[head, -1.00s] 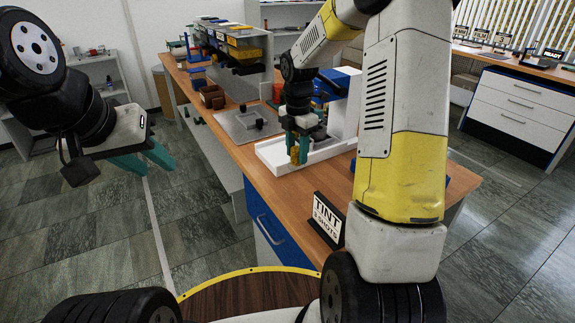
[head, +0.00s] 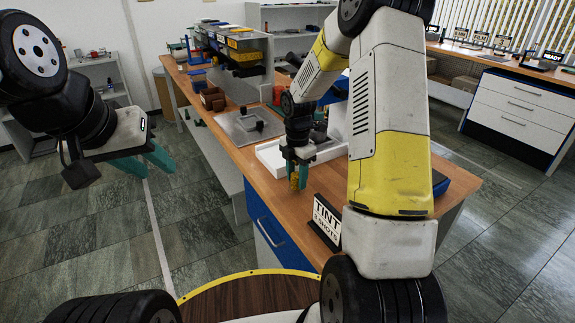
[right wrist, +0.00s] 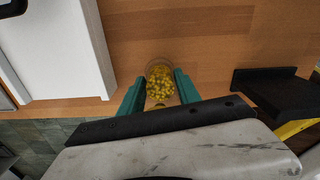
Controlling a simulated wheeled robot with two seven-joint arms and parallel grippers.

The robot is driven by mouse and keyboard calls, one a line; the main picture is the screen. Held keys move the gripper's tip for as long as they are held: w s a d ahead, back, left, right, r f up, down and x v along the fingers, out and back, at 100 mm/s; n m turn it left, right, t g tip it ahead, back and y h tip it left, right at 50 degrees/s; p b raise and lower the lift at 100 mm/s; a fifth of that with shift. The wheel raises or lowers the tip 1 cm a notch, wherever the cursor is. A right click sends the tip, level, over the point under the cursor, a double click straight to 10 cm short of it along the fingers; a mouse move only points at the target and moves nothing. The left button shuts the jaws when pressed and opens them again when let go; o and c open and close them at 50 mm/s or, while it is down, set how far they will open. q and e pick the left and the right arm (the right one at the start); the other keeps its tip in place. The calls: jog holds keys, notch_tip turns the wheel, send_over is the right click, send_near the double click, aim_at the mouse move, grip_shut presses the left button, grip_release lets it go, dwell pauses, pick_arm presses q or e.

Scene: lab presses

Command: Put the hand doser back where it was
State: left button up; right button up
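The hand doser (head: 294,180) is a small clear cup of yellow pellets. In the right wrist view the doser (right wrist: 160,84) sits between the teal fingertips of my right gripper (right wrist: 160,90). My right gripper (head: 297,172) is shut on it, pointing down over the wooden bench near its front edge. I cannot tell whether the doser touches the bench. My left gripper (head: 145,162) is empty, its fingers apart, out over the floor left of the bench.
The white tray (head: 268,156) of a bench device lies just behind the doser. A black sign reading "TINT 3 SHOTS" (head: 327,218) stands at the front edge, right of the doser. A grey plate (head: 237,133) lies further back. Bare wood (right wrist: 210,35) shows around the doser.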

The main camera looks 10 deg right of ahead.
jog(key=o, duration=0.4)
notch_tip(320, 180, up, 12)
jog(key=shift+f, duration=0.1)
jog(key=s+r+m+t, duration=0.3)
jog(key=s+r+m, duration=0.8)
jog(key=s+r, duration=0.1)
jog(key=s+a+r+m+t+y, duration=0.1)
jog(key=s+a+m+t+y, duration=0.1)
jog(key=s+m, duration=1)
jog(key=shift+s+r+t, duration=0.15)
jog(key=shift+r+t, duration=0.2)
jog(key=shift+t, duration=0.25)
jog(key=shift+a, duration=0.1)
